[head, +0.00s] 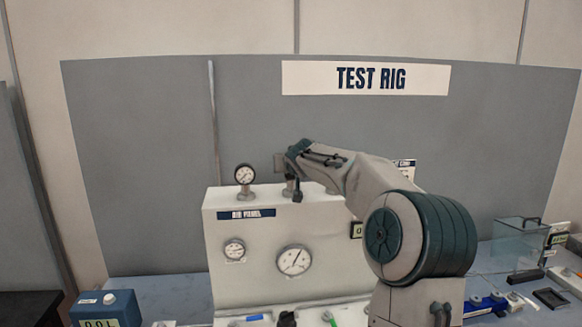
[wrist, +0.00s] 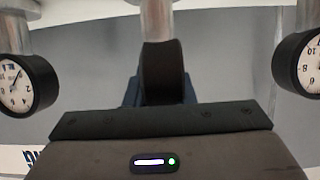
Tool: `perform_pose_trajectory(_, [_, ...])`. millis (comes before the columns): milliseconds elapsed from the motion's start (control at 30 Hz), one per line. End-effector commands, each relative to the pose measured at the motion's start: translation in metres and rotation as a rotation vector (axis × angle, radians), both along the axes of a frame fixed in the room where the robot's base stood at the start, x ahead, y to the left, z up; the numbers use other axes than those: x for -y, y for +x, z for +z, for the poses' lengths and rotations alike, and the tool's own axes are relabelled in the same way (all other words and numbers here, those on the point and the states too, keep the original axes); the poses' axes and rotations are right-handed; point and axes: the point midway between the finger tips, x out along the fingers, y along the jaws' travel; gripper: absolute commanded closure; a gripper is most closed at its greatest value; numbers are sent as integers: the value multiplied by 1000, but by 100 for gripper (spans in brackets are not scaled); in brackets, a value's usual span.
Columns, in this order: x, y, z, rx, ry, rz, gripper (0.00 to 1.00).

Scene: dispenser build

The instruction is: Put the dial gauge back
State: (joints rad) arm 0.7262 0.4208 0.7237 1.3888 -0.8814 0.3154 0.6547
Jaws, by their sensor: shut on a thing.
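The dial gauge (wrist: 162,72) shows dark and edge-on in the middle of the wrist view, with a pale metal stem (wrist: 157,20) joining it at the picture's top. My gripper (wrist: 160,98) is shut on the gauge's dark body. In the head view my gripper (head: 296,186) is just above the top of the white air panel (head: 225,205), right of a standing gauge (head: 245,174). The held gauge's face is turned out of sight. I cannot tell whether its stem is fully seated.
In the wrist view, gauges flank the held one closely at left (wrist: 25,85) and right (wrist: 305,68). Two dials, a small one (head: 235,250) and a larger one (head: 294,261), are on the panel front. A blue box (head: 105,308) stands at lower left. A clear case (head: 516,245) stands at right.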

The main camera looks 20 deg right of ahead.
Motion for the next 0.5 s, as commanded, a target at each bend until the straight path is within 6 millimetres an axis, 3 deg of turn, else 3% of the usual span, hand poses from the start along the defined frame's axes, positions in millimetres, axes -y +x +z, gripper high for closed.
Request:
perform_pose_trajectory(167, [0, 0, -4, 1, 0, 1, 100])
perform_pose_trajectory(200, [0, 0, -3, 0, 0, 1, 69])
perform_pose_trajectory(267, [0, 0, -2, 0, 0, 0, 56])
perform_pose_trajectory(500, [0, 0, -2, -1, 0, 0, 56])
